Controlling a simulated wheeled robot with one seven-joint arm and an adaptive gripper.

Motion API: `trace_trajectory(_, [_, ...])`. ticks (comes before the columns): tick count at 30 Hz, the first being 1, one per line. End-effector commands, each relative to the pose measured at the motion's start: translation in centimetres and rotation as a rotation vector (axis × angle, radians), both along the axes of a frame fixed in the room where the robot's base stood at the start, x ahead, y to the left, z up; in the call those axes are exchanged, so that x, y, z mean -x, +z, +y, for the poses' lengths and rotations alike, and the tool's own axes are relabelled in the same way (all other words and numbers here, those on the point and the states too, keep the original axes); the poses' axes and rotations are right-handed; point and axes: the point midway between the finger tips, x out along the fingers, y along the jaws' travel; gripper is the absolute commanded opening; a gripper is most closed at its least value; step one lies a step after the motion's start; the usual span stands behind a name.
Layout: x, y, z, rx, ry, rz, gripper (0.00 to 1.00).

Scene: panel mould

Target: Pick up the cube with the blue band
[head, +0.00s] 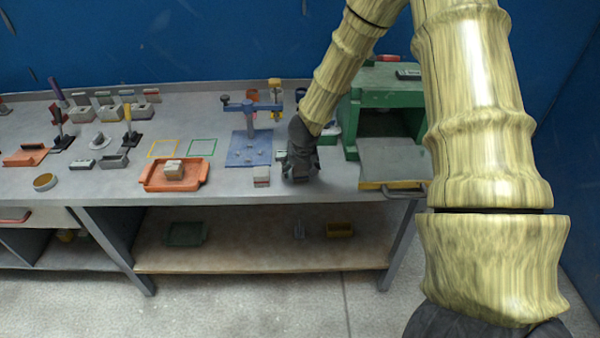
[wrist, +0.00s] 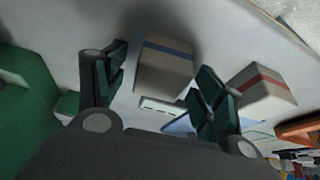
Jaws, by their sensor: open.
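The cube with the blue band (wrist: 163,68) is a grey-beige block in the wrist view, lying on the bench top between and beyond my gripper's fingers. My gripper (wrist: 158,90) is open, with one dark green finger to each side of that cube and nothing held. In the head view my gripper (head: 299,172) is low over the bench near its front edge and hides the blue-banded cube. A similar cube with a red band (wrist: 262,92) stands just outside the right finger in the wrist view; it also shows in the head view (head: 261,177), left of my gripper.
A green cabinet (head: 384,101) with an open drawer or tray (head: 395,186) stands right of my gripper. A blue plate with a post (head: 248,150) is behind left. An orange tray (head: 152,180) holding blocks lies further left. The bench's front edge is close.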

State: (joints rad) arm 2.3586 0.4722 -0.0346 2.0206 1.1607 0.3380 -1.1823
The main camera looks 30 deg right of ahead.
Motion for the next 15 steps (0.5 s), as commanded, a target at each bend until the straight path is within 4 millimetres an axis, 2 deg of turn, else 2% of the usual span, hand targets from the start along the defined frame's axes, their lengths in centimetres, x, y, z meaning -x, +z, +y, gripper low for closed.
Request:
trace_trajectory(10, [-0.12,-0.38,-0.10,0.001,0.000,0.000,0.70])
trace_trajectory(15, [-0.12,-0.37,-0.09,0.001,0.000,0.000,0.39])
